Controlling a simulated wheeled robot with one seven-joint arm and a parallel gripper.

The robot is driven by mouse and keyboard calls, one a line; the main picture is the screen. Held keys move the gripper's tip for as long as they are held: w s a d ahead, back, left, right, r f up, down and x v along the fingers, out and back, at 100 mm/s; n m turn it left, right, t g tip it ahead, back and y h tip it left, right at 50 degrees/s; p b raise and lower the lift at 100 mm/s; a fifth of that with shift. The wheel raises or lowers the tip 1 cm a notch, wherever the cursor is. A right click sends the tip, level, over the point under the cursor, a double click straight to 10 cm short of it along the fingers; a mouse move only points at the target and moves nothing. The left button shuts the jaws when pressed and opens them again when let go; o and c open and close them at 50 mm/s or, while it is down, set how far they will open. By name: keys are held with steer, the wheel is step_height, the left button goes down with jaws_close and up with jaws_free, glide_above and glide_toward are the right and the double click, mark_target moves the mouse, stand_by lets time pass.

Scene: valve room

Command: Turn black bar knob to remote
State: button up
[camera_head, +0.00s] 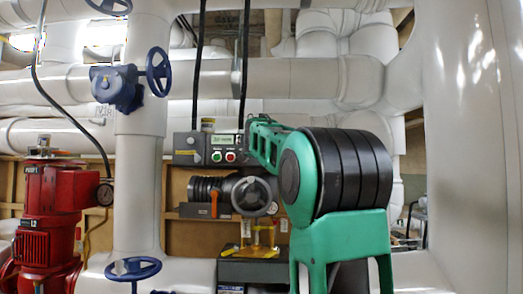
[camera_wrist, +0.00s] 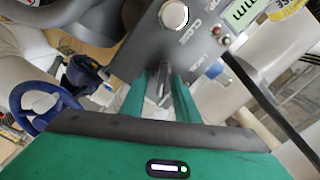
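The black bar knob (camera_wrist: 164,84) shows in the wrist view as a dark narrow bar on the face of a grey control box (camera_wrist: 150,45). My green gripper (camera_wrist: 163,92) has one finger on each side of the bar. I cannot tell whether the fingers press on it or leave a small gap. In the head view the control box (camera_head: 186,142) is at mid-height, and my gripper (camera_head: 249,138) reaches its right side. There my own arm hides the knob.
The box also carries a silver round knob (camera_wrist: 174,15), a green display (camera_head: 221,141), a red button (camera_head: 230,156) and a green button (camera_head: 216,156). Below is a grey handwheel (camera_head: 251,195). Blue valves (camera_head: 117,87), white pipes (camera_head: 140,190) and a red pump (camera_head: 47,210) stand left. A black cable (camera_wrist: 258,95) runs close to the right.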

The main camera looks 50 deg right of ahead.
steer(key=shift+r, duration=0.1)
steer(key=v, duration=1)
steer(key=shift+s+a, duration=0.2)
steer(key=shift+a, duration=0.05)
stand_by(0.3)
steer(key=s+a+f+n+g+y, duration=0.2)
steer(key=s+a+f+n+y, duration=0.1)
steer(key=f, duration=0.8)
steer(key=s+a+f+n+g+y, duration=0.1)
steer(key=s+a+f+n+y, duration=0.15)
steer(key=f, duration=0.85)
steer(key=s+a+f+n+g+y, duration=0.2)
steer(key=s+a+f+n, duration=0.1)
steer(key=f, duration=0.7)
steer(key=s+a+f+n+g+y, duration=0.3)
steer(key=s+a+f, duration=0.5)
steer(key=s+f, duration=0.2)
steer(key=s+a+f+n+g+y, duration=0.3)
steer(key=s+a+f+n, duration=0.1)
steer(key=s+a+f, duration=0.4)
step_height(320, 180, down, 4)
steer(key=s, duration=0.2)
steer(key=shift+s+g, duration=0.4)
